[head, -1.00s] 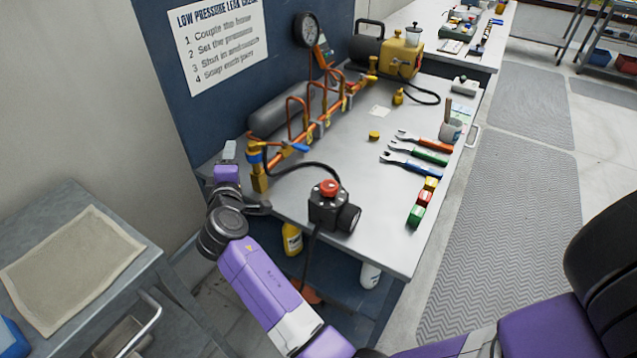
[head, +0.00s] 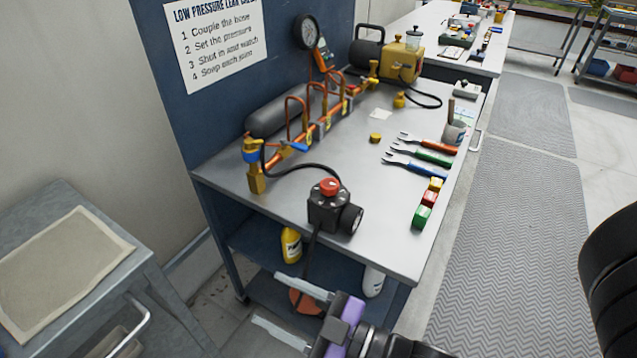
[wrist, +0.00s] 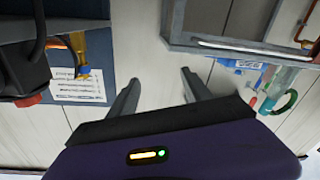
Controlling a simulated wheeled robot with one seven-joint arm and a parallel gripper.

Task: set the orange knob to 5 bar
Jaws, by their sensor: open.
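The orange-red knob (head: 330,186) sits on top of a black regulator block (head: 324,208) near the front edge of the bench. A round black gauge (head: 350,218) on the block faces right; its reading cannot be made out. My gripper (head: 266,299) is open and empty, low in front of the bench, below the worktop and apart from the knob. In the wrist view my two fingers (wrist: 160,76) are spread with nothing between them. The block (wrist: 22,70) and knob (wrist: 28,100) show at the left edge of the wrist view.
A black hose curves from the block to the copper pipe manifold (head: 318,130). Several wrenches (head: 415,165) and coloured blocks (head: 427,204) lie right of it. A yellow bottle (head: 291,245) and white bottle (head: 373,281) stand beneath the worktop. A grey cart (head: 85,270) is at left.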

